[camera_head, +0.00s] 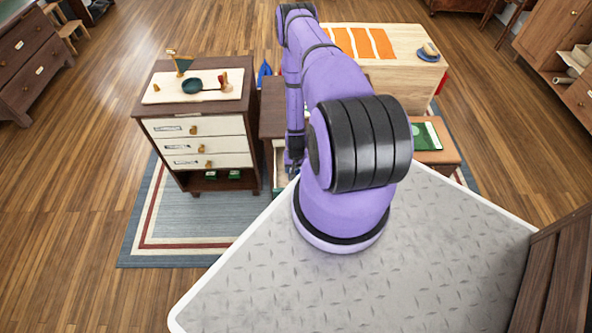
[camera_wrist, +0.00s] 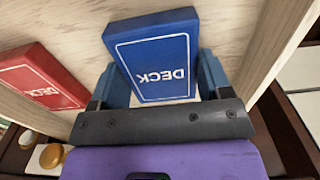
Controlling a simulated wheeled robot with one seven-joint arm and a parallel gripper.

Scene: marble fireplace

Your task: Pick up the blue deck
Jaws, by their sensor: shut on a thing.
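The blue deck (camera_wrist: 155,62), a box with white "DECK" lettering, is in the wrist view between the two blue fingers of my gripper (camera_wrist: 160,78). My gripper is shut on it, with a finger at each side. The deck is over a pale wooden surface with raised sides, like the inside of a drawer. I cannot tell whether it touches that surface. In the head view my arm hides the deck, and the gripper is not clear there.
A red deck (camera_wrist: 42,78) lies left of the blue one, close to my gripper. A pale wooden wall (camera_wrist: 268,45) rises close on the right. In the head view, a drawer cabinet (camera_head: 195,125) stands left of my arm, and a partly open drawer (camera_head: 280,165) sits beside it.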

